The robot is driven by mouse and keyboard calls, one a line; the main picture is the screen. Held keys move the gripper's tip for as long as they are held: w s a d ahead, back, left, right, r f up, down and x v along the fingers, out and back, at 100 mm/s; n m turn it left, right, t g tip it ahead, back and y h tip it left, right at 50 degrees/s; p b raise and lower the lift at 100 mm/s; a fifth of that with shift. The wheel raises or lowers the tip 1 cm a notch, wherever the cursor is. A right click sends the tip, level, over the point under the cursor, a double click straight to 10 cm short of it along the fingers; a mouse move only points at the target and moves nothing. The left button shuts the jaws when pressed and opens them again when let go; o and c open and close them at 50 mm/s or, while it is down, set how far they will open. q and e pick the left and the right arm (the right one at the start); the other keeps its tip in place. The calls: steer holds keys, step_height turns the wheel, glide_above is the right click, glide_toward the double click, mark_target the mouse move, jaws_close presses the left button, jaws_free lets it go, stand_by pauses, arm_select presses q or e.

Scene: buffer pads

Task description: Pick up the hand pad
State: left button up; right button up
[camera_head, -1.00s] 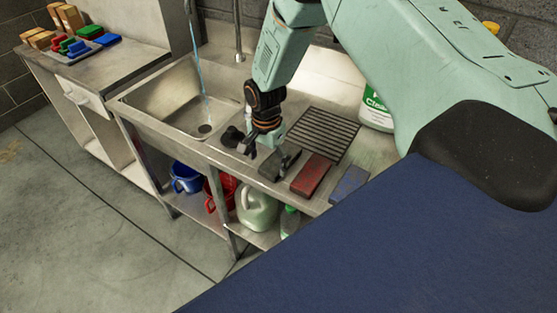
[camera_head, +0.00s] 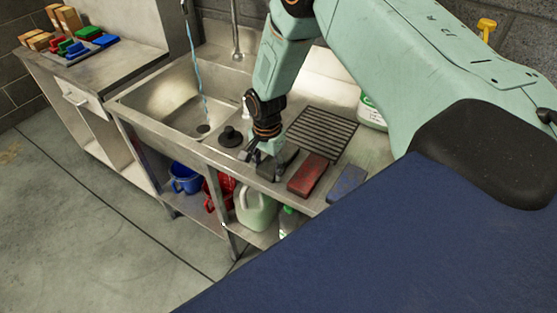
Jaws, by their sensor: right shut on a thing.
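Three block-like pads lie in a row at the front of the steel counter (camera_head: 380,152): a dark grey pad (camera_head: 267,169), a red pad (camera_head: 307,175) and a blue pad (camera_head: 347,183). Which one is called the hand pad cannot be told from their looks. My right gripper (camera_head: 258,160) points down at the dark grey pad, left of the red one, and is shut on it. The gripper partly hides this pad, and I cannot tell whether it is clear of the counter. My left gripper is not in view.
A ribbed dark rack (camera_head: 322,133) lies behind the pads. A black round plunger-like thing (camera_head: 231,137) stands left of my gripper, beside the sink basin (camera_head: 160,98). A white-green container (camera_head: 371,112) stands at the back.

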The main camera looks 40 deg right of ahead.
steer(key=shift+a, duration=0.15)
steer(key=shift+c, duration=1.2)
step_height(320, 180, up, 10)
steer(key=shift+w+f, duration=0.1)
